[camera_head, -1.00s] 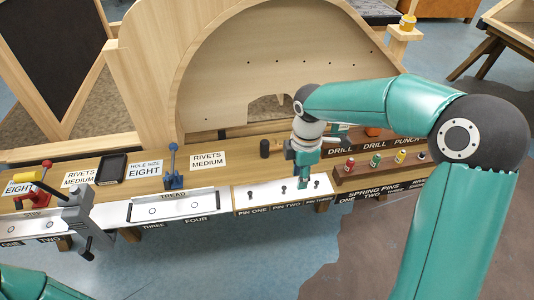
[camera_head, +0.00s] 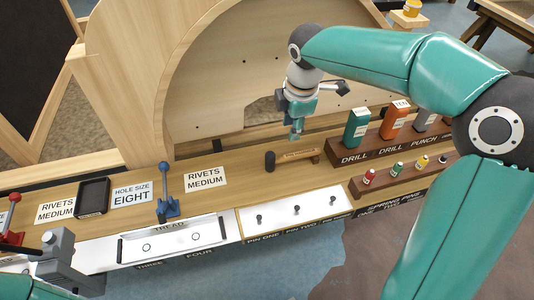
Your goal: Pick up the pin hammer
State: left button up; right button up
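The pin hammer lies on the wooden bench, with a dark upright head (camera_head: 269,161) at its left end and a light wooden handle (camera_head: 296,156) reaching right. My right gripper (camera_head: 296,134) hangs just above and behind the handle in the picture, with a visible gap and no hammer in it. Its fingers are small and partly overlap, so their opening is unclear.
Right of the hammer, a brown rack (camera_head: 386,141) holds drill and punch boxes, and a lower rack (camera_head: 398,174) holds small coloured bottles. A white pin tray (camera_head: 318,207) lies in front. A blue-handled tool (camera_head: 166,200) stands left. The curved wooden frame (camera_head: 200,120) rises behind.

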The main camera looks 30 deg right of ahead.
aim_at(288, 157)
jog(key=f, duration=0.3)
jog(key=w+f, duration=0.1)
jog(key=f, duration=0.3)
jog(key=w+f+b, duration=0.1)
jog(key=f, duration=0.3)
jog(key=shift+w+d+f, duration=0.15)
jog(key=shift+d, duration=0.1)
jog(key=f, duration=0.4)
jog(key=shift+d, duration=0.35)
jog(key=shift+w+f+b, duration=0.2)
jog(key=shift+f+b, duration=0.1)
jog(key=shift+f, duration=0.25)
grip_shut()
